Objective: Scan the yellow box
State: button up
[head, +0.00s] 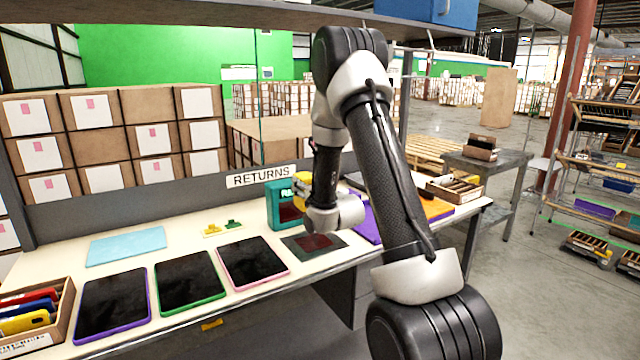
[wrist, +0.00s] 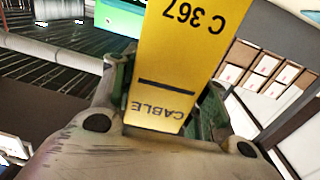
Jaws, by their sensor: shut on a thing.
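The yellow box (wrist: 185,50) is large in the wrist view, with "C 367" and "CABLE" printed upside down on its face. My gripper (wrist: 165,95) is shut on it, with greenish fingers at both sides. In the head view a small part of the yellow box (head: 302,180) shows beside my wrist, close to a teal scanner-like unit (head: 274,207) with a dark window. A dark pad (head: 336,238) with a dark red patch lies on the table just in front of that unit. My wrist hides part of the box and the unit.
Tablets with purple (head: 112,303), green (head: 190,281) and pink (head: 252,262) edges lie along the table (head: 170,328). A light blue sheet (head: 126,246) and small yellow and green pieces (head: 222,228) lie behind. A carton (head: 62,318) of coloured items stands at left.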

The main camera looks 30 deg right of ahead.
jog(key=shift+s+d+f, duration=0.1)
jog(key=shift+s+d, duration=0.1)
jog(key=shift+d, duration=0.4)
jog(key=shift+s+d, duration=0.15)
jog(key=shift+d, duration=0.4)
notch_tip(320, 180, down, 7)
jog(key=shift+d, duration=0.25)
notch_tip(320, 180, up, 6)
dwell(0.6)
